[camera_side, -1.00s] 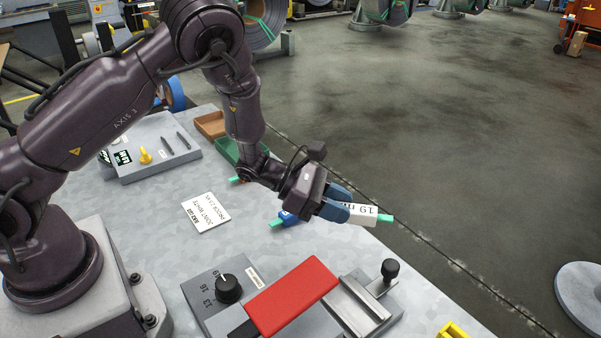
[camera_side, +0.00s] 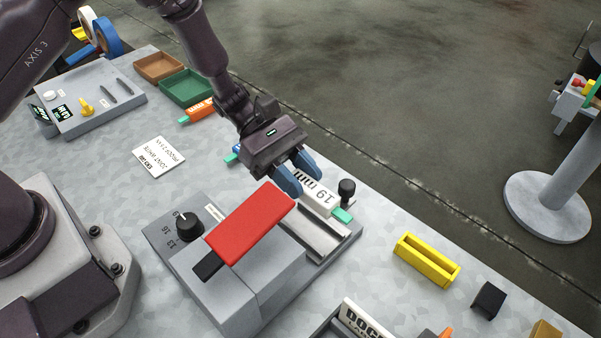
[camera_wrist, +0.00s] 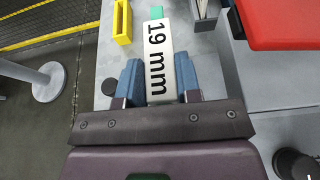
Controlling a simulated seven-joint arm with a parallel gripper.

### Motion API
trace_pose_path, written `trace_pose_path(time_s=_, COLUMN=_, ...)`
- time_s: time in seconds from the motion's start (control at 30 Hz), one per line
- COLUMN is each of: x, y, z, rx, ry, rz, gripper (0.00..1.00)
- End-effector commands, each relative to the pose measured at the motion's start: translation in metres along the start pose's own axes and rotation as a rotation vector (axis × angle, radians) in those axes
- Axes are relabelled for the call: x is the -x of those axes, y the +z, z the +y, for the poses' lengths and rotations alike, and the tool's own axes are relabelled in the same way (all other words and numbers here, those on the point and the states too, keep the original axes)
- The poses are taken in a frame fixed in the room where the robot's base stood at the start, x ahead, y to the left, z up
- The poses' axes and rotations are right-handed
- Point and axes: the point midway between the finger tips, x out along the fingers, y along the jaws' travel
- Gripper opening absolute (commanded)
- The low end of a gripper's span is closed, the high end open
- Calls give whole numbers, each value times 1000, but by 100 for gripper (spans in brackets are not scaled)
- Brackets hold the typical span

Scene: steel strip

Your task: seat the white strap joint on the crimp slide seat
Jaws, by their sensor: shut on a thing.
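The white strap joint (camera_side: 316,192), marked "19 mm" with a green strap end, is held between the blue fingers of my gripper (camera_side: 296,174). In the wrist view the joint (camera_wrist: 159,55) stands out lengthwise between the fingers (camera_wrist: 160,82). The crimp slide seat (camera_side: 318,236) is a bare metal channel beside the red-topped crimp tool (camera_side: 250,222). In the side view the joint appears just above and behind the seat, near the black knob (camera_side: 346,190). The exact gap between joint and seat cannot be told.
A black dial (camera_side: 190,227) sits on the tool's grey base. A yellow block (camera_side: 426,261) and a black block (camera_side: 488,299) lie to the right. Brown (camera_side: 159,67) and green (camera_side: 187,88) trays and an orange joint (camera_side: 197,112) are at the back. A white card (camera_side: 158,156) lies left.

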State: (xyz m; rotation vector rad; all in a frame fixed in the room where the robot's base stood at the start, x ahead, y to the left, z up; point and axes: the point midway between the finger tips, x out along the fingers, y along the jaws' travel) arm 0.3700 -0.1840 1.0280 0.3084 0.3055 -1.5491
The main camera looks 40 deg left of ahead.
Motion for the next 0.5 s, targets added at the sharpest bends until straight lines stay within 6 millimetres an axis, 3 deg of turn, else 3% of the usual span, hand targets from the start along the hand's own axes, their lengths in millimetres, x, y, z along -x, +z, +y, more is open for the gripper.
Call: trace_pose_path(time_s=0.5, x=-18, y=-43, z=0, rx=2, ry=0, rz=0, gripper=7)
